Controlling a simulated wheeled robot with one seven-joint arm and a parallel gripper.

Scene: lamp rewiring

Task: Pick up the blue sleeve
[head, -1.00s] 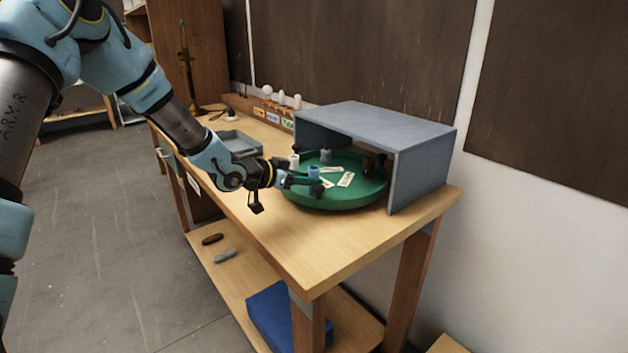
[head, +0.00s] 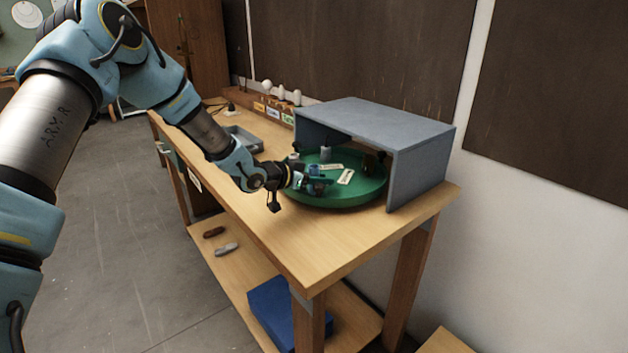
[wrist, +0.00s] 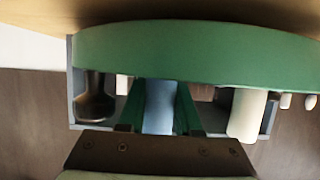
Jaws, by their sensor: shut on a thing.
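The blue sleeve (wrist: 160,108) stands between the two fingers of my gripper (wrist: 162,112) in the wrist view, and the gripper is shut on it. In the head view my gripper (head: 318,180) is over the near left part of the round green tray (head: 340,204). The sleeve is small there and mostly hidden by the fingers. The tray's green side (wrist: 200,48) fills the upper part of the wrist view. I cannot tell whether the sleeve is clear of the tray floor.
A grey open-fronted cover (head: 385,118) stands over the tray's back right. A pale cylinder (wrist: 246,115) is beside the gripper.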

